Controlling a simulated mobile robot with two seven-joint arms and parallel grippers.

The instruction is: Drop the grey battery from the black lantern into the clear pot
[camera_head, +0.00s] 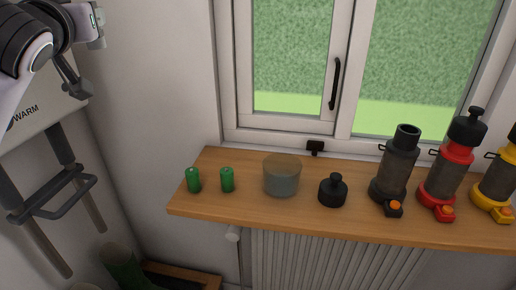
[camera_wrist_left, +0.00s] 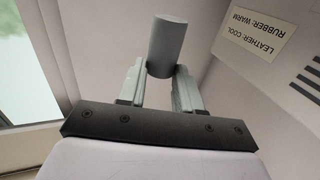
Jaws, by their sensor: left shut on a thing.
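My left gripper (camera_wrist_left: 160,70) is shut on the grey battery (camera_wrist_left: 167,42), a plain grey cylinder sticking out beyond the fingertips in the left wrist view. In the head view my left arm is at the upper left, in front of the wall unit, and I cannot make out the battery there. The clear pot (camera_head: 282,177) stands on the wooden shelf, well to the right of my arm, and looks empty. The black lantern (camera_head: 396,165) stands further right with its top open. Its black cap (camera_head: 333,191) sits on the shelf between pot and lantern. My right gripper is not in view.
Two green batteries (camera_head: 193,180) (camera_head: 227,180) stand upright left of the pot. A red lantern (camera_head: 449,165) with its cap on and a yellow lantern (camera_head: 497,180) stand at the right. A window is behind the shelf (camera_head: 260,212). A labelled wall unit (camera_head: 45,120) with hanging bars is at the left.

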